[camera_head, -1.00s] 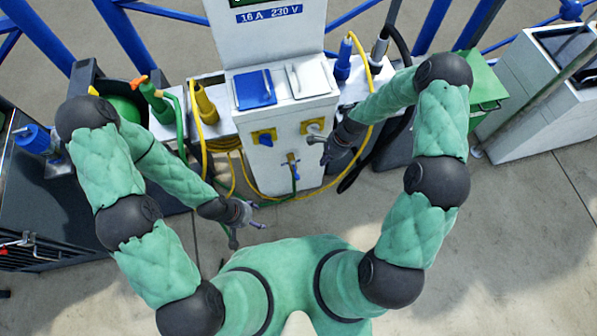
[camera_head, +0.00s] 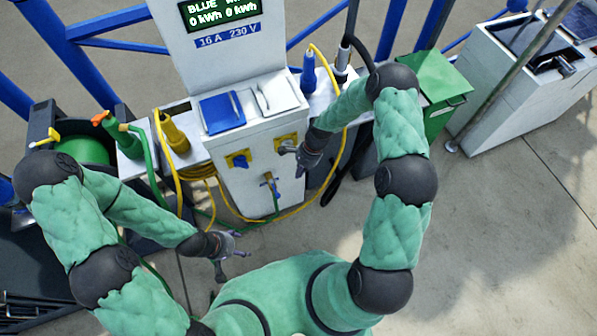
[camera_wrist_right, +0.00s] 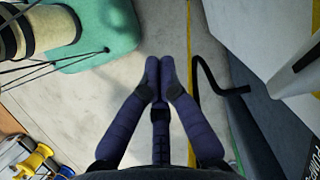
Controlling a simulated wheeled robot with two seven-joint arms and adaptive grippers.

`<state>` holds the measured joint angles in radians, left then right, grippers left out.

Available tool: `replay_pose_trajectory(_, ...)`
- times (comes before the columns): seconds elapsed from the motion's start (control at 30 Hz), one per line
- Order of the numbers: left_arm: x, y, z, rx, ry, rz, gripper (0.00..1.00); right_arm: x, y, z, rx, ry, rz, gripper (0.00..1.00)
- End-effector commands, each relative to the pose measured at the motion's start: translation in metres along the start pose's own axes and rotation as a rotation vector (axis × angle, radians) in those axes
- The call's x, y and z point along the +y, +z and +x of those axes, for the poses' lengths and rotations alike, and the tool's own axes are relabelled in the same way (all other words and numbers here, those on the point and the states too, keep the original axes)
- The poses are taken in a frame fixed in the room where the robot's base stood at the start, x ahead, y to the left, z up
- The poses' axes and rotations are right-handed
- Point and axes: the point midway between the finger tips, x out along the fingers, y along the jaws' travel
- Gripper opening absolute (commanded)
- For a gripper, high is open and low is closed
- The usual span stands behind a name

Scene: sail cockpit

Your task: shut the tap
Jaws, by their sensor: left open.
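The tap (camera_head: 270,183) is small and brass-coloured with a blue part, low on the front of the white pedestal (camera_head: 246,199). A green hose hangs below it. The handle's exact position is too small to tell. My right gripper (camera_head: 288,150) is above and slightly right of the tap, in front of the right yellow socket, apart from the tap. In the right wrist view its fingertips (camera_wrist_right: 160,72) meet with nothing visible between them. My left gripper (camera_head: 240,243) is open and empty, below and left of the tap, near the front of my base.
A yellow cable (camera_head: 324,60) loops around the pedestal to the floor. A blue-covered socket (camera_head: 221,112) is on its top. A green box (camera_head: 433,92) and white cabinet (camera_head: 508,102) stand right. A green hose reel (camera_head: 82,142) is left. Concrete floor (camera_head: 480,220) at right is clear.

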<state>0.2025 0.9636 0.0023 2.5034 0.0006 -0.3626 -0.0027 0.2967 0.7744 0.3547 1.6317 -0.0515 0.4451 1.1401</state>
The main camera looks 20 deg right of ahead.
Motion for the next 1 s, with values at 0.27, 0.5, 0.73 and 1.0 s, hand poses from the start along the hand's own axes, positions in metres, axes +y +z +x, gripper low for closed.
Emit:
replay_pose_trajectory(0.27,-0.007,-0.001,0.021,0.000,0.000,0.000,0.69,0.001,-0.001,0.058,-0.001,0.002,-0.002,0.00)
replay_pose_trajectory(0.5,-0.011,-0.001,0.030,0.000,0.000,0.000,0.69,-0.001,0.022,0.077,0.000,-0.001,-0.004,0.00)
replay_pose_trajectory(0.73,-0.012,-0.001,0.033,0.000,0.000,0.000,0.69,-0.001,0.036,0.081,0.000,-0.001,-0.001,0.00)
replay_pose_trajectory(1.0,-0.012,-0.001,0.033,0.000,0.000,0.000,0.69,0.000,0.037,0.081,0.000,-0.001,0.000,0.00)
